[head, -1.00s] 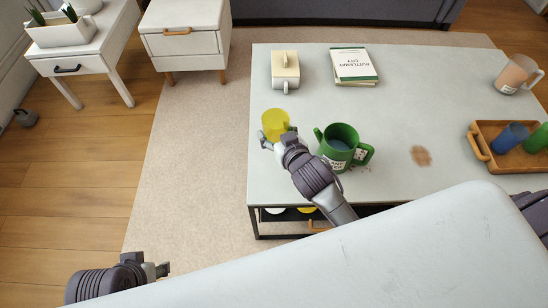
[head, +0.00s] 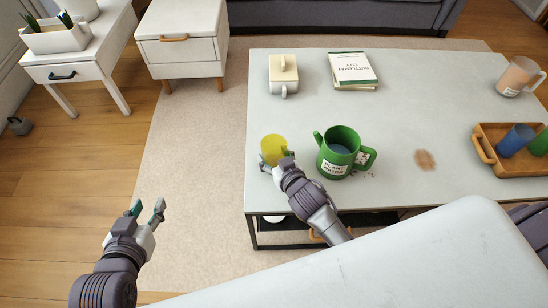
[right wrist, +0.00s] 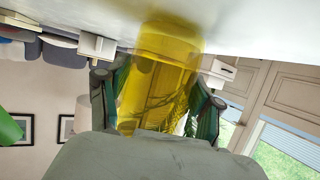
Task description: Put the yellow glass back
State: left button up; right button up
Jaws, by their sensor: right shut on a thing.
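The yellow glass (head: 273,149) is at the near left part of the grey table (head: 400,190). My right gripper (head: 277,160) is shut on it; in the right wrist view the fingers sit on both sides of the see-through yellow glass (right wrist: 158,75). One end of the glass is at the pale tabletop there; I cannot tell if it bears on it. My left gripper (head: 146,208) is open and empty, over the rug left of the table. A wooden tray (head: 483,148) at the table's right holds a blue glass (head: 516,140) and a green glass (head: 539,142).
A green "plant water" can (head: 340,152) stands close right of my right gripper. A brown stain (head: 425,160) lies between can and tray. A pitcher (head: 517,77), books (head: 353,68) and a cream lidded container (head: 283,72) stand farther back. The middle of the table is clear.

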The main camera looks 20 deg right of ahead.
pick_arm(q)
jog(key=shift+w+r, duration=0.15)
jog(key=shift+d+r, duration=0.1)
pick_arm(e)
jog(key=shift+f, duration=0.15)
jog(key=o, duration=1.5)
jog(key=shift+c, duration=0.2)
pick_arm(q)
jog(key=shift+w+r, duration=0.1)
